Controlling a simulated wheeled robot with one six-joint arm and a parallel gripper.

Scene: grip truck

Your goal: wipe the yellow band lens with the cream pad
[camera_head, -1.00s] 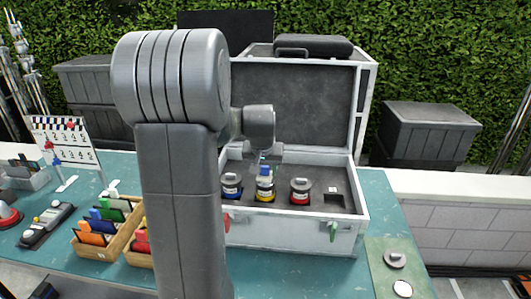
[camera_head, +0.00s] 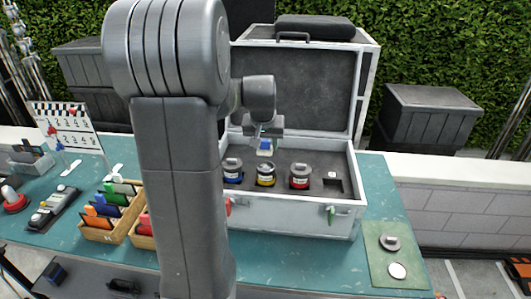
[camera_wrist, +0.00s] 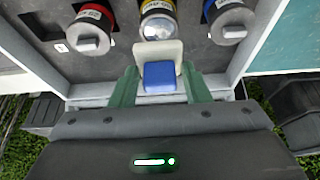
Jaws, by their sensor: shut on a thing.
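The yellow band lens (camera_head: 265,176) stands upright in the open white case, between two other lenses. In the wrist view its yellow band (camera_wrist: 157,8) and bare, shiny glass top show just beyond the pad. My gripper (camera_wrist: 160,74) is shut on the blue grip block of the cream pad (camera_wrist: 171,48). In the head view the pad (camera_head: 264,153) hangs above the yellow band lens, with a gap between them. My arm hides part of the case's left side.
The red band lens (camera_head: 300,176) and blue band lens (camera_head: 232,171) flank it, with grey knobbed caps on. An empty square slot (camera_head: 333,186) lies right. A grey cap (camera_head: 389,242) and white disc (camera_head: 397,270) lie on a green mat. The case lid stands open behind.

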